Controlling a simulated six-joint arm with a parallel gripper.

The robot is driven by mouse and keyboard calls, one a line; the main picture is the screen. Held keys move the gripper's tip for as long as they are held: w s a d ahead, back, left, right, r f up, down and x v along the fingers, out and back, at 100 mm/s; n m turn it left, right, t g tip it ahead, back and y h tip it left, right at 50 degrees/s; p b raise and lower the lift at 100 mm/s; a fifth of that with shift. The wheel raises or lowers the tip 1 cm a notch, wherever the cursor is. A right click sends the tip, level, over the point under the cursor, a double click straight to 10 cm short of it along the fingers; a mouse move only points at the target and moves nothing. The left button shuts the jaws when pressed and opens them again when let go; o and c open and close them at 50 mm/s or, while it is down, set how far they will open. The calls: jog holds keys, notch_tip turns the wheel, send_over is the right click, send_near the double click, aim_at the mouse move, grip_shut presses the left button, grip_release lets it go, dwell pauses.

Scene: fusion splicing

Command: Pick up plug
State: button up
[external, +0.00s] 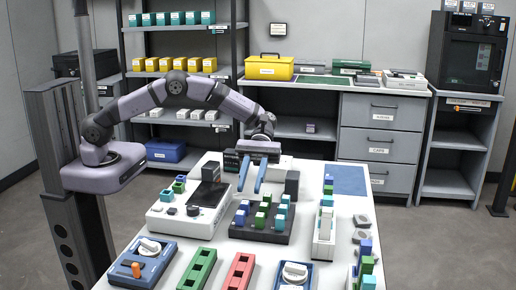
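My gripper (249,190) points down over the table with its two blue fingers apart and nothing visible between them. It is above the far side of a black block holder (240,233). Several small blue, green and teal blocks stand upright in that holder, including a green one (260,220) and a teal one (280,222). They look like plugs, but I cannot tell which one is the plug named in the task. The fingertips appear apart from the blocks; their exact height is hard to judge.
A white device with a dark screen (208,195) stands left of the holder. A white rack (324,235) with coloured blocks is to its right. Green (197,270) and red (240,271) slotted holders and knobbed blue boxes (143,262) line the front.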

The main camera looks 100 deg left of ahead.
aim_at(245, 202)
jog(key=shift+p+x, duration=0.75)
jog(key=shift+x, duration=2.9)
grip_shut()
